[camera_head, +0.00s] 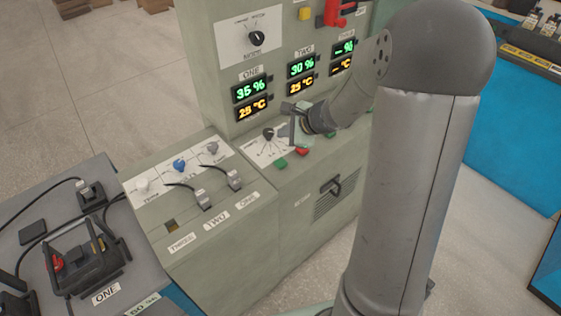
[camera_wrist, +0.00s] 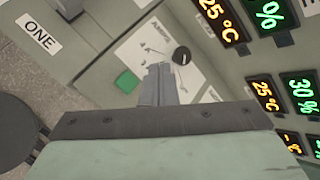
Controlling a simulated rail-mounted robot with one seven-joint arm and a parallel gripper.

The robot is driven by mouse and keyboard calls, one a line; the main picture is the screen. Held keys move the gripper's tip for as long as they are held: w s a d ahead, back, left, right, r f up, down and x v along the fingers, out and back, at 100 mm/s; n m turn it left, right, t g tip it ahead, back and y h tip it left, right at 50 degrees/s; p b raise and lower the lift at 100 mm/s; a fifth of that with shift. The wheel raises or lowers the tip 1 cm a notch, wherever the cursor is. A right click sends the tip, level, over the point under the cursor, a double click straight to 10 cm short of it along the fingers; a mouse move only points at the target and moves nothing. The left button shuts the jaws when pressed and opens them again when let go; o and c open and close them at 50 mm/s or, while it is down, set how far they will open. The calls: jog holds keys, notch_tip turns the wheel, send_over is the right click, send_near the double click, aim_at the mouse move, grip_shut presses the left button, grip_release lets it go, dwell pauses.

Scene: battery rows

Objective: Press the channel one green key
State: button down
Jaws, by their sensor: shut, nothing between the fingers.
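The channel one green key (camera_head: 281,163) is the front-left key on the console's sloped panel, below the ONE display. It also shows in the wrist view (camera_wrist: 127,81) as a green square just left of my fingers. My gripper (camera_head: 293,143) is shut and empty, its fingers pointing down over the panel. In the wrist view my closed fingertips (camera_wrist: 160,68) lie between the green key and a black rotary knob (camera_wrist: 181,55). I cannot tell how high they are above the panel. The key is in plain view and I see no contact.
A red key (camera_head: 302,151) sits right beside the green key. The black knob (camera_head: 268,134) is behind it. Displays (camera_head: 250,93) read 35 % and 25 °C under ONE. Cable plugs (camera_head: 235,181) stand on the left ledge. A battery (camera_head: 85,262) is at lower left.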

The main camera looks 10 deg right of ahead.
aim_at(284, 163)
jog(key=shift+f, duration=0.15)
notch_tip(284, 163, down, 8)
jog(key=b, duration=0.6)
jog(key=shift+f+b, duration=0.3)
jog(key=shift+b, duration=0.3)
jog(key=shift+a, duration=0.1)
dwell(1.3)
jog(key=shift+f+b, duration=0.4)
jog(key=shift+b, duration=0.2)
jog(key=shift+f+b, duration=0.4)
jog(key=shift+b, duration=0.15)
dwell(0.4)
jog(key=shift+r, duration=0.1)
jog(key=shift+r+p, duration=0.6)
jog(key=shift+r, duration=0.15)
